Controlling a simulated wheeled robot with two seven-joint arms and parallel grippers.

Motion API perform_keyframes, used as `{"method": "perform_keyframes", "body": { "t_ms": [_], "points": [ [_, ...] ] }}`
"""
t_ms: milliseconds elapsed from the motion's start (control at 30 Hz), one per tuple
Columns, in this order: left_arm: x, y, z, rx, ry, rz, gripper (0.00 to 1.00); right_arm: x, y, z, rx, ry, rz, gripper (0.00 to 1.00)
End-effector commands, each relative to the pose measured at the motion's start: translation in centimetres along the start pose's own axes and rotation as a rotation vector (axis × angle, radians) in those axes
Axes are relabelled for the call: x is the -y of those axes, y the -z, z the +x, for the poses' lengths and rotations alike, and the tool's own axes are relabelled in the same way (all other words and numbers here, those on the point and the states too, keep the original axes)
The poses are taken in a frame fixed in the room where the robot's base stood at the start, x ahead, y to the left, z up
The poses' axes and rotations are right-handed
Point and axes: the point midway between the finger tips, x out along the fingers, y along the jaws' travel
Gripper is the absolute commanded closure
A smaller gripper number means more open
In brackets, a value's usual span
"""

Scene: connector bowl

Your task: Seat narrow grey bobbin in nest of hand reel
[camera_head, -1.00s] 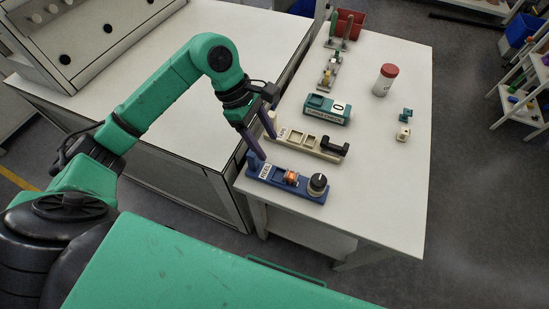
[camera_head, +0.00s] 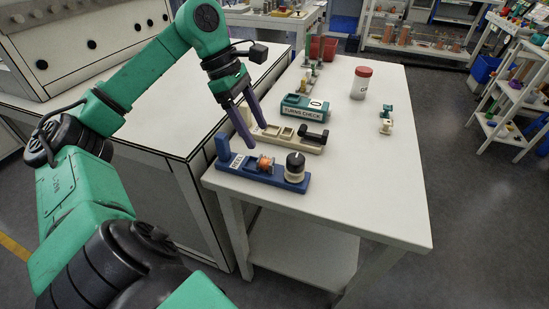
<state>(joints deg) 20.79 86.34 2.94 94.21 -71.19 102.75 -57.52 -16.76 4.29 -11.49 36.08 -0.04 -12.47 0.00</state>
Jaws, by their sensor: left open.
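The blue hand reel (camera_head: 230,166), with a label at its left end, lies near the front left edge of the white table. An orange-wound piece (camera_head: 265,163) sits in its middle, and a black-topped knob (camera_head: 295,166) stands at its right end. My left gripper (camera_head: 257,138) hangs above and behind the reel, its two purple fingers apart and pointing down, with nothing visible between them. I cannot pick out the narrow grey bobbin; the small parts at the back are too small to tell. My right gripper is out of view.
Behind the reel lie a cream fixture (camera_head: 307,147) with a black handle and a teal turns-check box (camera_head: 301,107). A red-capped white jar (camera_head: 362,83) and small green and cream parts (camera_head: 386,120) stand right. Red bins (camera_head: 323,48) are at the back. The table's right front is clear.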

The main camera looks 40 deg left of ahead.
Motion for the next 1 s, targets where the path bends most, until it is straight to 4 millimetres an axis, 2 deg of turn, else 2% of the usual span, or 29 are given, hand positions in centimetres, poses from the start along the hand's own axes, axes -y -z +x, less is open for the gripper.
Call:
{"method": "perform_keyframes", "body": {
  "t_ms": [33, 67, 267, 467, 700, 733, 867, 900, 933, 1000],
  "points": [
    [0.0, 0.1, 1.8, 0.002, 0.002, 0.002, 0.28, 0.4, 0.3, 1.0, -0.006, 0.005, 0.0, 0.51],
    [0.1, 0.1, 2.4, 0.002, 0.002, 0.002, 0.28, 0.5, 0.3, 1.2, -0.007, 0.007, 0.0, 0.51],
    [0.0, 0.0, 4.9, 0.001, 0.001, 0.0, 0.28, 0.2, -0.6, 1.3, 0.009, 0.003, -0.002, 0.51],
    [-0.1, 0.1, 8.5, 0.0, 0.002, 0.0, 0.28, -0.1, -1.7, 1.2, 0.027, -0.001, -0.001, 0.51],
    [-0.1, 0.1, 9.2, -0.001, -0.002, 0.0, 0.28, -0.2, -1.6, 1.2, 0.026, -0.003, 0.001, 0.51],
    [-0.1, 0.1, 9.2, -0.001, -0.002, 0.0, 0.31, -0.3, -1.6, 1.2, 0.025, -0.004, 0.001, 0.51],
    [-0.1, 0.1, 9.1, -0.001, -0.001, 0.0, 0.81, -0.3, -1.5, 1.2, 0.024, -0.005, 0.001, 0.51],
    [-0.1, 0.1, 9.1, -0.001, -0.001, 0.0, 0.96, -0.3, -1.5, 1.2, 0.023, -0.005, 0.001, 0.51],
    [-0.1, 0.1, 9.1, -0.001, -0.001, 0.0, 1.0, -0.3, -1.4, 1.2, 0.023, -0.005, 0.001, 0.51],
    [-0.1, 0.1, 9.1, -0.001, -0.001, 0.0, 1.0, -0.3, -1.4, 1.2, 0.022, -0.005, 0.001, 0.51]
  ]
}}
